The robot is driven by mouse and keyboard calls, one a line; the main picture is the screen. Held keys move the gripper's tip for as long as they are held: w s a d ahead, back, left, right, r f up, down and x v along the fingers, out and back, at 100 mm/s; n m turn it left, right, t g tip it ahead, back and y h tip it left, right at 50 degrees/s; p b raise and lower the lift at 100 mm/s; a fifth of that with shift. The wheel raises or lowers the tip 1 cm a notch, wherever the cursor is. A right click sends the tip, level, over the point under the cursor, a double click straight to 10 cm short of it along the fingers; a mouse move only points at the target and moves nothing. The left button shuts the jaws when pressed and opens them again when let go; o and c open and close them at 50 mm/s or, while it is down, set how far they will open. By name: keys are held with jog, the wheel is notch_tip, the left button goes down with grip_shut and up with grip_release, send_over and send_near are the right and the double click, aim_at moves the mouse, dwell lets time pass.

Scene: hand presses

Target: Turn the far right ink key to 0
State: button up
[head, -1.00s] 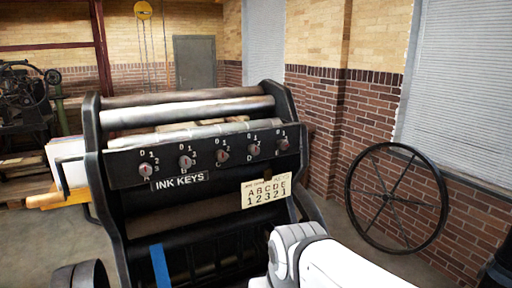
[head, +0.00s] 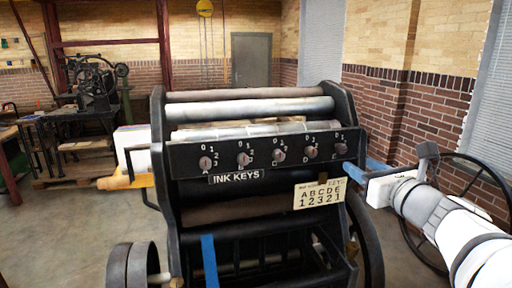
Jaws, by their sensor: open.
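The black press carries a dark panel with a row of several ink keys above a label reading INK KEYS (head: 236,177). The far right ink key (head: 341,148), marked E, is a small round knob at the panel's right end. Its numbers are too small to read its setting surely. One finger is hard to make out.
The other keys, such as key D (head: 311,152), sit to its left. A cream card (head: 320,194) with letters and numbers hangs below the panel. The press's side frame (head: 338,104) and a large spoked wheel (head: 480,180) by the brick wall stand near my arm.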

aim_at(343, 151)
jog(key=x, duration=0.2)
jog(key=p+x, duration=0.1)
jog(key=x, duration=0.4)
jog(key=shift+w+d+r, duration=0.25)
jog(key=shift+w+d, duration=0.05)
jog(key=shift+w, duration=0.2)
jog(key=shift+c, duration=0.5)
